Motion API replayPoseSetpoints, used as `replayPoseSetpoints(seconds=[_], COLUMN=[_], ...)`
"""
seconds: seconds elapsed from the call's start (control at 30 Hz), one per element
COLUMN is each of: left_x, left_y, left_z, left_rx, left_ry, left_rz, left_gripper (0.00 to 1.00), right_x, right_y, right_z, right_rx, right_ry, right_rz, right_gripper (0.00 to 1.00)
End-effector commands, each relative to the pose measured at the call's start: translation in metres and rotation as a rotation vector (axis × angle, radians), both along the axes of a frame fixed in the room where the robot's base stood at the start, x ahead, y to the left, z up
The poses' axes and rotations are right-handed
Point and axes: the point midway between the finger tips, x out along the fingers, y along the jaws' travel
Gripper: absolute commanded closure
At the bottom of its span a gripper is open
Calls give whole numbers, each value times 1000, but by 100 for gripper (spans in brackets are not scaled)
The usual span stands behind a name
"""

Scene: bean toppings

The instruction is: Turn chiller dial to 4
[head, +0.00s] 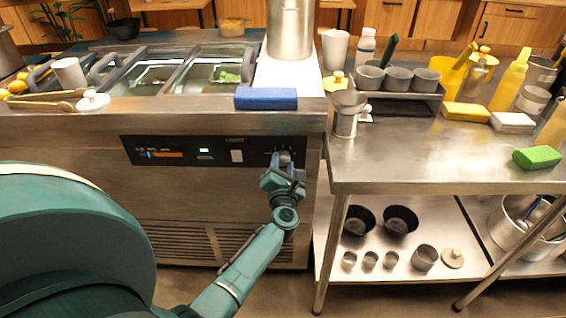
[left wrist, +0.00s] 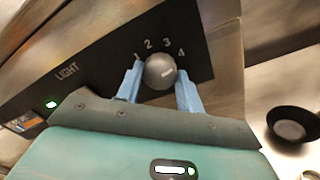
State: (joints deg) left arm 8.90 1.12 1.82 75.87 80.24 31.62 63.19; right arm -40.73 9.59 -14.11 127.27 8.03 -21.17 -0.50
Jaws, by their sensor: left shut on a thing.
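The chiller dial (left wrist: 160,71) is a round grey knob on a black control panel (left wrist: 101,62), with the numbers 1, 2, 3 and 4 printed around its upper side. A short pale mark on the knob points right and slightly up, to the side where the 4 is; it seems a little below the direct line to the 4. My left gripper (head: 284,162) is at the right end of the panel in the head view. In the left wrist view its two blue fingers are shut on the dial from both sides. My right gripper is in neither view.
A blue sponge (head: 266,98) lies on the counter edge above the dial. A steel table (head: 440,165) stands at the right, with black bowls (head: 400,220) on its lower shelf.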

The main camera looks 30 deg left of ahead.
Motion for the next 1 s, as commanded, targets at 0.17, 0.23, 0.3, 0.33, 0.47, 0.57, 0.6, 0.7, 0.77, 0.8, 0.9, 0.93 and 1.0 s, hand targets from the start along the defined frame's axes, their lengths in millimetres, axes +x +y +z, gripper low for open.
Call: replayPoseSetpoints(seconds=[0.17, 0.23, 0.3, 0.33, 0.47, 0.57, 0.6, 0.7, 0.77, 0.8, 0.9, 0.93, 1.0], left_x=[0, 0, 0, 0, 0, 0, 0, 0, 0, 0, 0, 0, 0], left_y=[0, 0, 0, 0, 0, 0, 0, 0, 0, 0, 0, 0, 0], left_z=[0, 0, 0, 0, 0, 0, 0, 0, 0, 0, 0, 0, 0], left_rx=[52, 67, 74, 77, 82, 82, 82, 82, 82, 82, 81, 81, 81], left_ry=[33, 41, 46, 47, 50, 50, 50, 50, 50, 50, 49, 49, 49], left_rz=[1, 0, 0, 0, -1, -1, -1, -1, -1, -1, -1, -1, -1], left_gripper=[86, 86, 86, 86, 86, 86, 86, 86, 60, 57, 49, 47, 41], right_x=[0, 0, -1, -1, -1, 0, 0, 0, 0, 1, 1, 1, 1], right_y=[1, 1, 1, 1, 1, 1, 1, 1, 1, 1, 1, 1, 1], right_z=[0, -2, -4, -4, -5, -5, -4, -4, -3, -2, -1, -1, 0], right_rx=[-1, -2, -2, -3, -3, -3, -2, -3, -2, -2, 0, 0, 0], right_ry=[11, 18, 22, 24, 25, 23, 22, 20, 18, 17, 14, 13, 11], right_rz=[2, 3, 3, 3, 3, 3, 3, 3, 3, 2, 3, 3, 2], right_gripper=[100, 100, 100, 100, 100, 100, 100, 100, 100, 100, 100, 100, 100])
